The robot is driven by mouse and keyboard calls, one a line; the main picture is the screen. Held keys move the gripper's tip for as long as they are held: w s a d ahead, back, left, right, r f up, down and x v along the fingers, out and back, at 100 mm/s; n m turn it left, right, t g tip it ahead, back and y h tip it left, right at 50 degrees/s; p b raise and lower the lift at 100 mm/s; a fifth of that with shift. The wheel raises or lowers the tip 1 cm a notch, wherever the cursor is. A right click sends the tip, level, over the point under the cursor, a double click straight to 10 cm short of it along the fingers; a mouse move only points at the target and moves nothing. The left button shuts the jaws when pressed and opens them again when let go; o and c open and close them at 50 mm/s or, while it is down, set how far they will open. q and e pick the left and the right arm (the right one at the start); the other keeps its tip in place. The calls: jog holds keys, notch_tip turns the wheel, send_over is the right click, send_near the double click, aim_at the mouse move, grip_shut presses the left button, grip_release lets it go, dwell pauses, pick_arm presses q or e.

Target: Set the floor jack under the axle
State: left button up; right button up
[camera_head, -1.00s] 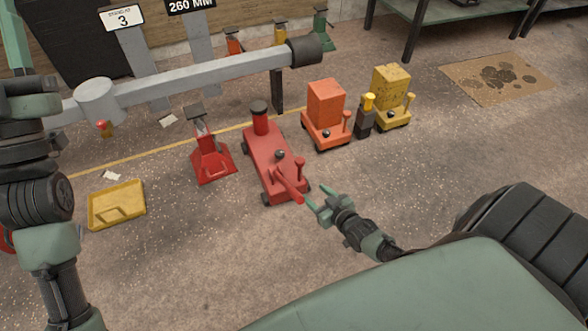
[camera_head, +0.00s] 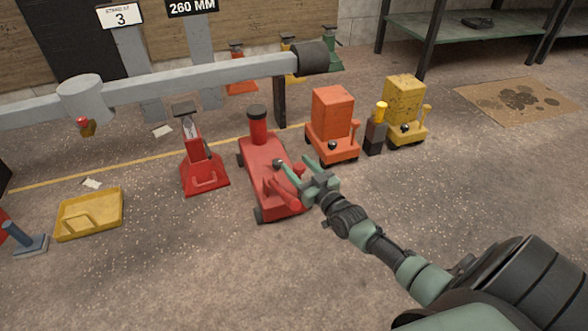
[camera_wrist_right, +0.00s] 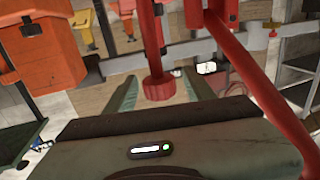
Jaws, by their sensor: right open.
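The red floor jack (camera_head: 264,160) stands on the floor, its round saddle post (camera_head: 258,122) near the grey axle tube (camera_head: 190,79) and in front of it in the head view. My right gripper (camera_head: 308,178) is at the jack's near right end, by its handle. It is open. In the right wrist view, a red round knob (camera_wrist_right: 158,88) shows between the two green fingers, with a gap on each side; I cannot tell whether they touch it. A long red bar (camera_wrist_right: 255,80) runs along the right there. My left gripper is out of view.
A red jack stand (camera_head: 203,168) is left of the jack, a yellow tray (camera_head: 90,213) farther left. An orange cart (camera_head: 332,122), a dark yellow-topped bottle (camera_head: 376,130) and a yellow cart (camera_head: 405,107) stand to the right. The near floor is clear.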

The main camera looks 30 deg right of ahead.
jog(key=shift+w+b, duration=0.45)
jog(key=shift+w, duration=0.75)
grip_shut()
dwell(0.6)
